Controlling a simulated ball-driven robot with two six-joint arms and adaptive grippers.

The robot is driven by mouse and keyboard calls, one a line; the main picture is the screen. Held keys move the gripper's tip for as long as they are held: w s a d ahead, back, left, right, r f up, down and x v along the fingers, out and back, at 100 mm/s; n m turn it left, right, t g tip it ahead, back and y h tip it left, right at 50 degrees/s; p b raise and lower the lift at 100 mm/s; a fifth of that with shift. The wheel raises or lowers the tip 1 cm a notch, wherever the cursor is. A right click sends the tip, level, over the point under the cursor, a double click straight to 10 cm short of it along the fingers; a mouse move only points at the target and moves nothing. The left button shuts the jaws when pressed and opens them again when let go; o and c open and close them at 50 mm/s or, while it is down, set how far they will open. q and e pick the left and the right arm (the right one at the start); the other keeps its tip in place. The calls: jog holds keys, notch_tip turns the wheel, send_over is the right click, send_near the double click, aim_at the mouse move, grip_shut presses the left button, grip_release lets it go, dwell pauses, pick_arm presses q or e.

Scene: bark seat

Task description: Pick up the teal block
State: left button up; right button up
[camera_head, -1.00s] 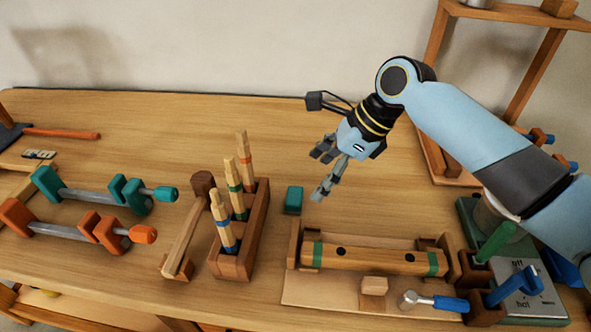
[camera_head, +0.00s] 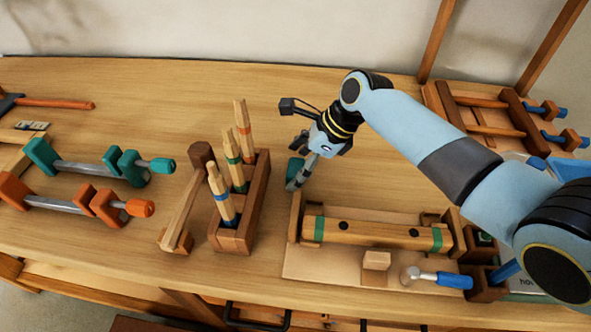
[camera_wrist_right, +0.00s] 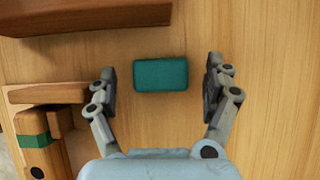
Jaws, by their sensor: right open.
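The teal block (camera_head: 294,167) lies on the wooden bench, just right of the rack of wooden pegs. My right gripper (camera_head: 297,164) is at the block in the head view and partly covers it. In the right wrist view the teal block (camera_wrist_right: 160,75) sits between the two fingertips of the open right gripper (camera_wrist_right: 162,82), with a gap on both sides. The block is a small rounded box lying flat. My left gripper is not in view.
A peg rack (camera_head: 240,213) and a wooden mallet (camera_head: 187,205) stand left of the block. A jig with a banded beam (camera_head: 375,233) lies in front. Teal and orange clamps (camera_head: 75,205) lie at left. Bench behind the block is clear.

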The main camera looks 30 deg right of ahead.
aim_at(299, 166)
jog(key=shift+f, duration=0.1)
jog(key=shift+c, duration=0.3)
jog(key=c, duration=1.2)
jog(key=shift+c, duration=0.2)
notch_tip(299, 166, up, 4)
jog(key=shift+w+d+r, duration=0.1)
jog(key=shift+d+r, duration=0.05)
jog(key=shift+r, duration=0.1)
jog(key=d+r, duration=0.6)
jog(key=d, duration=0.5)
jog(key=shift+d+r+b, duration=0.2)
jog(key=shift+r+b, duration=0.1)
jog(key=shift+b, duration=0.15)
jog(key=shift+w, duration=0.1)
